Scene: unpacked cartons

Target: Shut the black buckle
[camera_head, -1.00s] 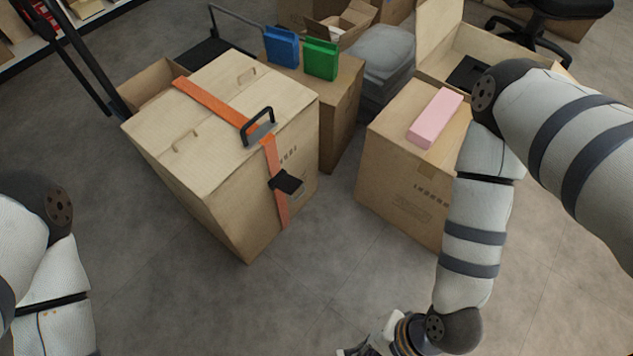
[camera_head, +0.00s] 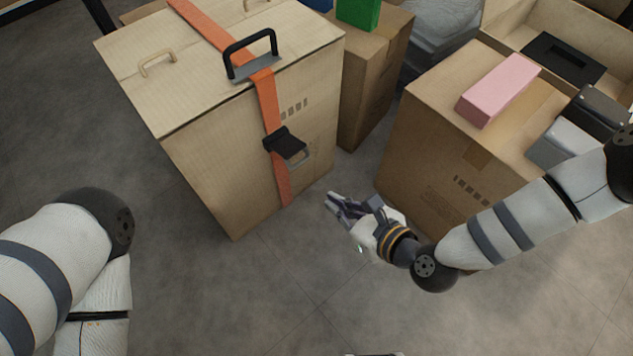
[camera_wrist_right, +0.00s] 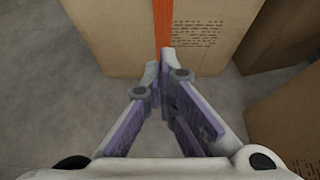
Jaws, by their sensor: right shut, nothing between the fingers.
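The black buckle (camera_head: 281,140) is on the orange strap (camera_head: 268,100), on the front face of the large carton (camera_head: 225,180). Its black flap stands out from the carton, with a grey metal frame showing at its lower right. My right gripper (camera_head: 334,202) is shut and empty, below and to the right of the buckle, apart from it and from the carton. In the right wrist view the closed fingertips (camera_wrist_right: 165,63) point at the carton, with the strap (camera_wrist_right: 163,25) just beyond them. The buckle is not visible there. My left gripper is out of view.
A black handle (camera_head: 250,52) stands on the carton's top. Another carton (camera_head: 430,150) with a pink block (camera_head: 498,90) on it stands right, close to my right arm. A green box (camera_head: 358,13) is on a carton behind. The floor in front is clear.

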